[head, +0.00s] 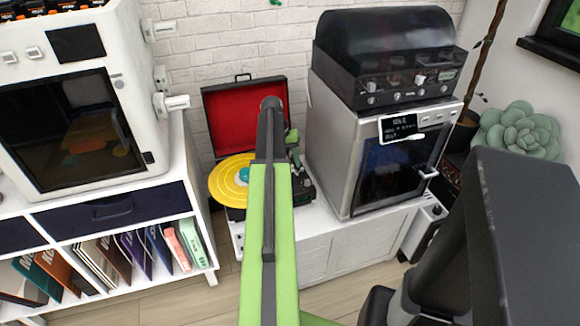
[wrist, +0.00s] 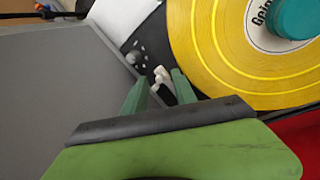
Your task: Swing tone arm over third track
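The yellow record (head: 226,184) lies on the turntable, left of my arm in the head view. It fills the upper right of the wrist view (wrist: 215,60), with a teal piece (wrist: 295,17) at its centre. A small white and black part (wrist: 161,80), seemingly the tone arm's end, sits just outside the record's edge. My gripper (wrist: 158,77) has its two green fingers apart, one on each side of this part. I cannot tell whether they touch it. My arm hides much of the turntable in the head view, and the rest of the tone arm is hidden.
The turntable's red lid (head: 232,108) stands open behind the record. A silver oven-like machine (head: 345,160) stands close on the right, with a black unit (head: 385,60) on top. A white printer-like cabinet (head: 75,110) stands left. A grey surface (wrist: 65,105) fills the wrist view's left.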

